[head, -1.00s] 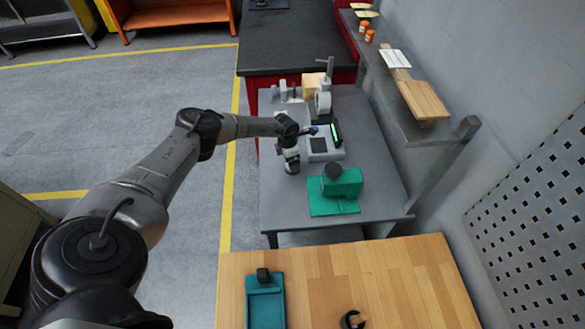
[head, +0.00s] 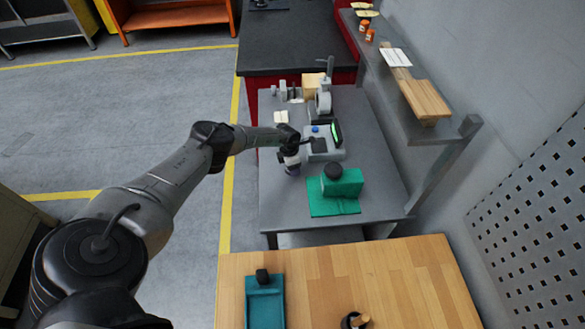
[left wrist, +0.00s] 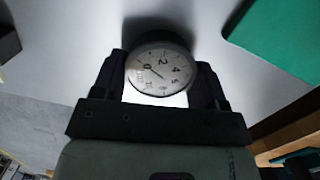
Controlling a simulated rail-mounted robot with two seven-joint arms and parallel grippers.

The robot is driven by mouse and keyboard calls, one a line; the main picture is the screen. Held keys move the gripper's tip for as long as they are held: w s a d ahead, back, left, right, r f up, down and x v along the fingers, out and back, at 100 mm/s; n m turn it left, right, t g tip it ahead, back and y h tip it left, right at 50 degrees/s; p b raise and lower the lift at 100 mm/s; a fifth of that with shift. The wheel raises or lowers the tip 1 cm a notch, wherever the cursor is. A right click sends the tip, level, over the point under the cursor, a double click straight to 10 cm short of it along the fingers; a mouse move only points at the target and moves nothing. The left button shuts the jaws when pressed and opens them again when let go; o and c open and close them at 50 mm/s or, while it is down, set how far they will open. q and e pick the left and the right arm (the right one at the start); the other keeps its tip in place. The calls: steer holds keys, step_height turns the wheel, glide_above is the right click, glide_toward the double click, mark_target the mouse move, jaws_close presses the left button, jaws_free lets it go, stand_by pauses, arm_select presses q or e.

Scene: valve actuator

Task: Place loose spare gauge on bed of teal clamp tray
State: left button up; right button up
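The gauge (left wrist: 160,72) has a round white dial with dark numbers and a dark rim. In the left wrist view it sits between the two fingers of my left gripper (left wrist: 160,85), over a pale grey surface. Whether the fingers press on it is unclear. In the head view my left gripper (head: 291,163) is low over the grey table, left of the green block fixture, and largely hides the gauge. The teal clamp tray (head: 264,308), with a black clamp knob (head: 262,275) at its far end, lies on the wooden bench.
A green block fixture with a black knob (head: 342,183) stands on the grey table (head: 285,208). A grey device (head: 323,148) and other instruments stand behind. A shelf (head: 425,130) overhangs the right side. A dark curved object (head: 350,320) shows at the bench's lower edge.

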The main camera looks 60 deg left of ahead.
arm_select(q)
steer(key=shift+r, duration=0.1)
steer(key=c, duration=0.6)
